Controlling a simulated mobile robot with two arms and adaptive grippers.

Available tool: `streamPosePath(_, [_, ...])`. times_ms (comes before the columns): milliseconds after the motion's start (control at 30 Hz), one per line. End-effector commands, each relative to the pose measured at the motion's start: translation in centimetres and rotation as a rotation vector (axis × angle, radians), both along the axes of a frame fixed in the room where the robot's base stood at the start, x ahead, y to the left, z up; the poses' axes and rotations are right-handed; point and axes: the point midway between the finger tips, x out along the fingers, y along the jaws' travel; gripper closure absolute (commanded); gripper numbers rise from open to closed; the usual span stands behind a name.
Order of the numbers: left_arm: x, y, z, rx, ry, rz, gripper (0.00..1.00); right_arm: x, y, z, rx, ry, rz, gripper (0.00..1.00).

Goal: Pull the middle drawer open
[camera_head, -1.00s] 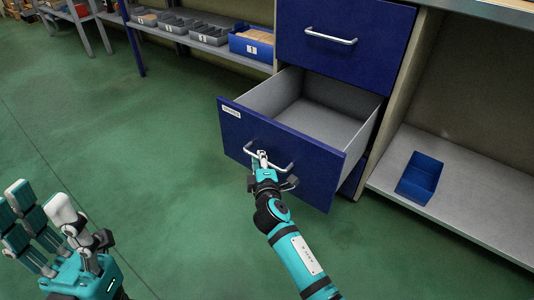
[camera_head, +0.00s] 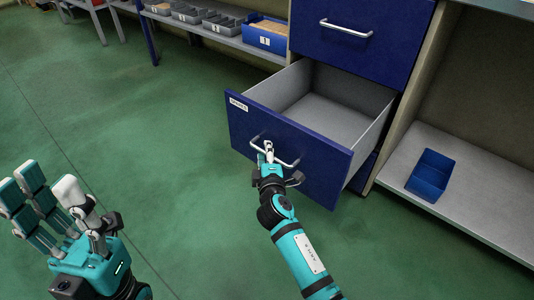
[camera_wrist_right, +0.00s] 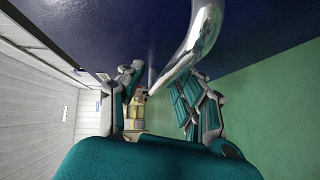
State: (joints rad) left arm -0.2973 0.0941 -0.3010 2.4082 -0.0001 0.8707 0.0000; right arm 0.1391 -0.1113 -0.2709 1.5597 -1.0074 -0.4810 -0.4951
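The middle drawer (camera_head: 285,144) has a blue front with a small white label and stands well out of the cabinet; its grey inside is empty. Its metal bar handle (camera_head: 288,164) also shows in the right wrist view (camera_wrist_right: 203,42). My right gripper (camera_head: 268,152) is at the middle of this handle. In the right wrist view my right gripper (camera_wrist_right: 163,85) has its fingers on both sides of the bar, close against it; the exact contact is partly hidden. My left gripper (camera_head: 52,195) is open and empty, low over the floor at the left, away from the drawer.
The drawer above (camera_head: 362,45) is shut, with its own handle. A shelf (camera_head: 468,202) on the right holds a blue bin (camera_head: 431,175). A low rack (camera_head: 225,39) at the back holds several bins. The green floor (camera_head: 150,130) left of the drawer is clear.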

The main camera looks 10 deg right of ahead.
Motion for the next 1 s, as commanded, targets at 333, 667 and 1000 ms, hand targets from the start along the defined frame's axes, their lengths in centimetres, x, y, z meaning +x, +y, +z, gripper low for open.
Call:
streamPosePath(333, [0.2, 0.0, -0.2, 0.002, 0.006, 0.001, 0.6, -3.6, 0.4, 0.2, 0.001, 0.004, -0.001, 0.66])
streamPosePath(667, [0.1, 0.0, -0.2, 0.003, 0.004, 0.001, 0.6, -10.1, 1.1, 1.2, 0.001, 0.003, -0.001, 0.66])
streamPosePath(1000, [0.1, 0.0, -0.2, 0.003, 0.004, 0.001, 0.6, -11.9, 1.3, 1.6, 0.0, 0.0, 0.0, 0.66])
